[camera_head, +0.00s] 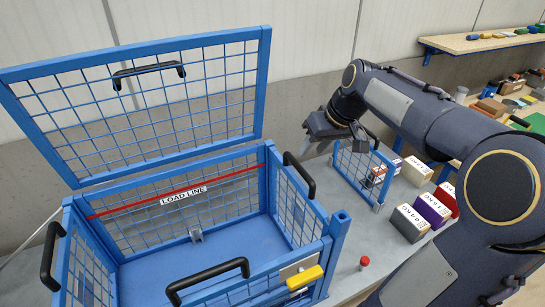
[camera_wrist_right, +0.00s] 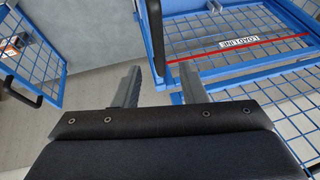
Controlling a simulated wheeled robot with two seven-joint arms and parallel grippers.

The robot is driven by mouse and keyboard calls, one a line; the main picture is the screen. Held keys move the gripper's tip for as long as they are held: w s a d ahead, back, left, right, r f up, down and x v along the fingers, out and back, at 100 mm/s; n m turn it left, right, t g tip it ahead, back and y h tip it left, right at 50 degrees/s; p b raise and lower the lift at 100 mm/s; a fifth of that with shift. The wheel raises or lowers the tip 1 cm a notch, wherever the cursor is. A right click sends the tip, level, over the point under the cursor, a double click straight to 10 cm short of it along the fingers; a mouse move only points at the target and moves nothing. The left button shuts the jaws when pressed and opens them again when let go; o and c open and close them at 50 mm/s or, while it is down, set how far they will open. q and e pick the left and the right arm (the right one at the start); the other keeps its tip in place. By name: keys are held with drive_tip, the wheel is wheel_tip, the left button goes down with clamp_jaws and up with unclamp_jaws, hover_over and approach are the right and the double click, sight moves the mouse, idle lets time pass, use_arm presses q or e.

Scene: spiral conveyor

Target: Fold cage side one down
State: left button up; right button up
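The blue wire-mesh cage (camera_head: 338,240) fills the left of the head view. A red line and a LOAD LINE label cross its back mesh; the label also shows upside down in the wrist view (camera_wrist_right: 239,43). A large mesh panel (camera_head: 180,104) with a black handle stands raised behind the cage. The right side has a black handle (camera_head: 303,175), as do the front (camera_head: 207,280) and left (camera_head: 48,256) sides. Which side is side one I cannot tell. My right gripper (camera_wrist_right: 160,76) is open. A dark bar (camera_wrist_right: 154,40) shows between its fingers; contact is unclear. My left gripper is out of view.
A small blue mesh panel (camera_head: 362,171) stands beside my right gripper. Several labelled boxes (camera_head: 432,209) stand on the grey table to the right. A yellow latch (camera_head: 305,278) and red knob (camera_head: 364,262) are near the cage's front right corner. Shelves stand at the far right.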

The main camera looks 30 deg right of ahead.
sight(301, 166)
drive_tip(key=x, duration=0.7)
drive_tip(key=shift+s+f, duration=0.1)
drive_tip(key=shift+f, duration=0.05)
drive_tip(key=shift+c, duration=0.4)
clamp_jaws()
